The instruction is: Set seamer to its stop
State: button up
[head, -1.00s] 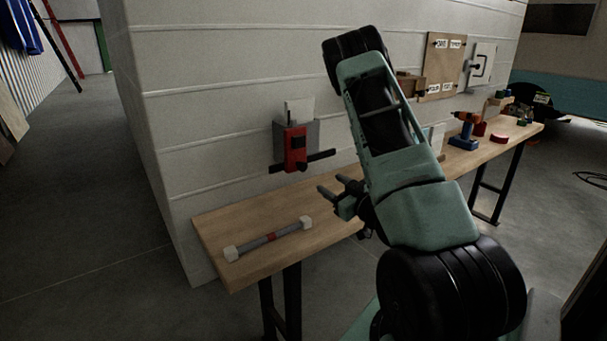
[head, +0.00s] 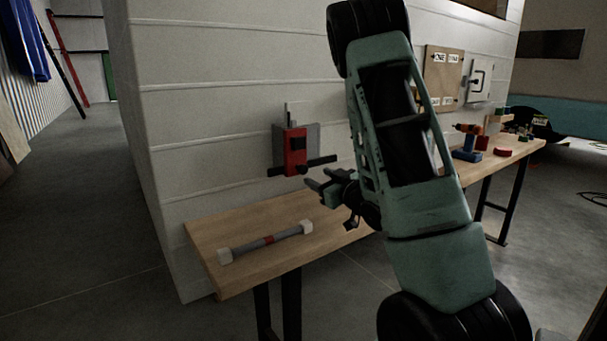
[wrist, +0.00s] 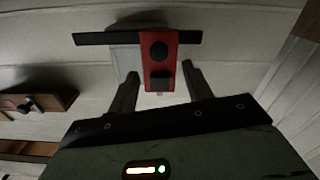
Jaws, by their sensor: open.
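The seamer, as I take it, is the red block (head: 294,146) on a grey housing on the white wall, above the bench's left part. It has a dark knob and a black crossbar (head: 276,172) low across it. My gripper (head: 317,183) is open and empty, just right of and below the seamer in the head view. In the wrist view the seamer (wrist: 150,38) appears with its bar (wrist: 98,39) at the top. The fingers of my gripper (wrist: 160,75) point toward it, one on each side of the red block's near end. I cannot tell whether they touch it.
A grey rod with pale end blocks and a red band (head: 268,241) lies on the wooden bench (head: 215,235). Boards hang on the wall behind my arm.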

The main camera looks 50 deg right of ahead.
aim_at(304, 170)
jog(key=p+x, duration=0.1)
jog(key=x, duration=0.7)
jog(key=shift+w+d, duration=0.1)
jog(key=shift+w, duration=0.1)
grip_shut()
jog(key=s+d+b, duration=0.1)
jog(key=s+d, duration=0.1)
jog(key=d, duration=0.7)
jog(key=shift+s+d, duration=0.15)
